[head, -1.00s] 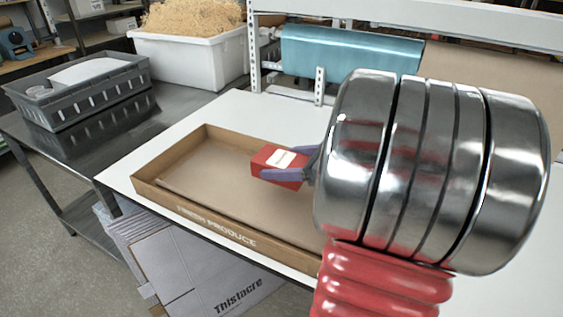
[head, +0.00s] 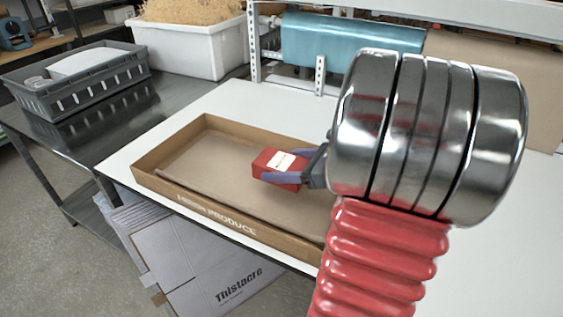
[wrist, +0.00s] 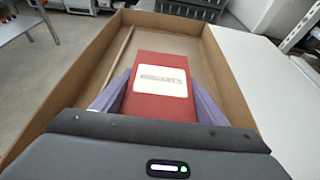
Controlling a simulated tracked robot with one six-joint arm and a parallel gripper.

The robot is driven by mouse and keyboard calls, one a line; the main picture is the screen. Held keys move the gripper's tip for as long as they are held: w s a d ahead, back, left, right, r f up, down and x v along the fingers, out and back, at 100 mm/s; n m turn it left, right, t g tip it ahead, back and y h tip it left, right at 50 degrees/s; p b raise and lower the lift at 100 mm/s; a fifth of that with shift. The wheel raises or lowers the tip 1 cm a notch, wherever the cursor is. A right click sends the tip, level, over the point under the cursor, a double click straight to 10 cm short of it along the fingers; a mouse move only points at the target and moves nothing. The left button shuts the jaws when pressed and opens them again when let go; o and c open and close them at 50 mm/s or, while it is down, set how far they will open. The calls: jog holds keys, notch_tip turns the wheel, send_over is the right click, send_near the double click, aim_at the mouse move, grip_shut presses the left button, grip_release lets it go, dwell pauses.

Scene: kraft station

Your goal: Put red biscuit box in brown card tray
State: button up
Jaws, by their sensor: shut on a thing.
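The red biscuit box (head: 280,161) with a pale label is between the purple fingers of my gripper (head: 277,177). My gripper is shut on it. In the head view the box is over the right part of the brown card tray (head: 217,220); I cannot tell whether it touches the tray floor. In the wrist view the box (wrist: 160,88) lies between both fingers (wrist: 158,100), with the tray walls (wrist: 232,75) on either side of it. My arm hides the right end of the tray in the head view.
The tray stands on a white table top (head: 240,97). A grey crate (head: 80,85) and a white tub of straw-like filling (head: 190,48) stand on the dark bench at the left. A blue roll (head: 350,40) is on a rack behind. Flat cartons (head: 190,262) lean below.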

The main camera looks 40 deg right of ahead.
aim_at(282, 191)
jog(key=shift+f, duration=2.75)
jog(key=o, duration=1.3)
jog(key=shift+r, duration=6.5)
